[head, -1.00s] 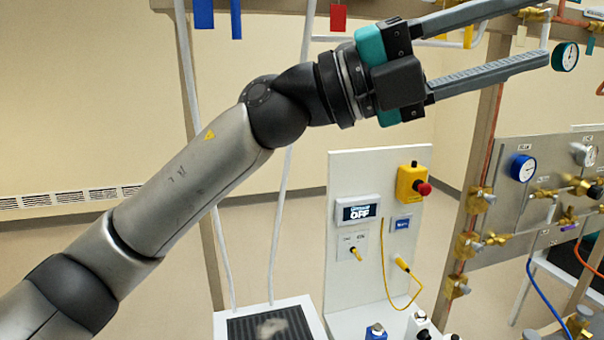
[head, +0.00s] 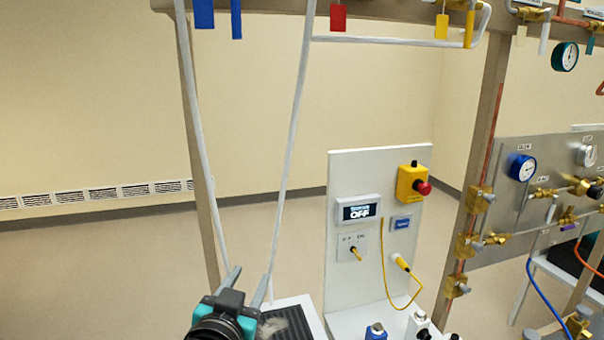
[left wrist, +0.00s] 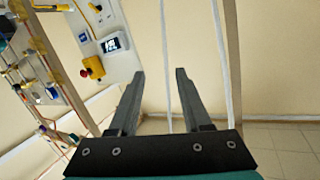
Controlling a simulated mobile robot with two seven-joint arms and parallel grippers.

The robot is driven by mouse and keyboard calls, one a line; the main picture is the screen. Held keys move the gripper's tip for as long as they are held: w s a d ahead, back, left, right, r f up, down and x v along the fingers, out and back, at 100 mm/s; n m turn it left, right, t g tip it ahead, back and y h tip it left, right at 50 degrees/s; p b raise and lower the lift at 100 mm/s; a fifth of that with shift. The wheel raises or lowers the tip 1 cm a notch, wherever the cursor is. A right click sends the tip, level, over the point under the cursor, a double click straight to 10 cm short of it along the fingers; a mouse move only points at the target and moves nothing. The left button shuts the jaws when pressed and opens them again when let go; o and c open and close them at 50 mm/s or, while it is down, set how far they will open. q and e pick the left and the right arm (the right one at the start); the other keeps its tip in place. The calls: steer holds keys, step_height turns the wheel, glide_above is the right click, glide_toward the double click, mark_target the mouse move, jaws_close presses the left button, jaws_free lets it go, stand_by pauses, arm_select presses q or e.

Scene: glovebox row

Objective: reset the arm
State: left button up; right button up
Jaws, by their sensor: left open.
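My left gripper (head: 247,286) is low in the head view, left of the white control panel, with its two fingers pointing up and apart. It also shows in the left wrist view (left wrist: 160,100), open, with nothing between the fingers. Most of the left arm is below the head view's lower edge. My right gripper is in neither view.
A white panel (head: 345,260) carries a display reading OFF (head: 358,212) and a yellow box with a red button (head: 411,180). A dark ribbed tray (head: 295,325) lies beside my left gripper. Gas piping with gauges (head: 522,167) stands at right. White tubes (head: 290,150) hang at left.

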arm_select(q)
steer(key=s+a+f+n+g+y, duration=0.15)
steer(key=s+f+g, duration=0.25)
steer(key=s+f, duration=0.45)
steer(key=s+a+f+g, duration=0.35)
steer(key=s+f, duration=0.35)
steer(key=s, duration=0.3)
steer(key=s+a+f+g, duration=0.2)
steer(key=s+f+g, duration=0.3)
steer(key=s+f, duration=0.3)
step_height(320, 180, down, 29)
steer(key=s+g+b, duration=0.1)
steer(key=b, duration=1)
steer(key=s+a+f+b, duration=0.1)
steer(key=s+f+b, duration=0.4)
steer(key=f, duration=0.8)
steer(key=s+a+f+g+b, duration=0.1)
steer(key=s+a+f+b, duration=0.1)
steer(key=s+f+b, duration=0.4)
steer(key=s+f, duration=0.5)
steer(key=f, duration=0.3)
steer(key=shift+s+f, duration=0.15)
steer(key=shift+s, duration=0.1)
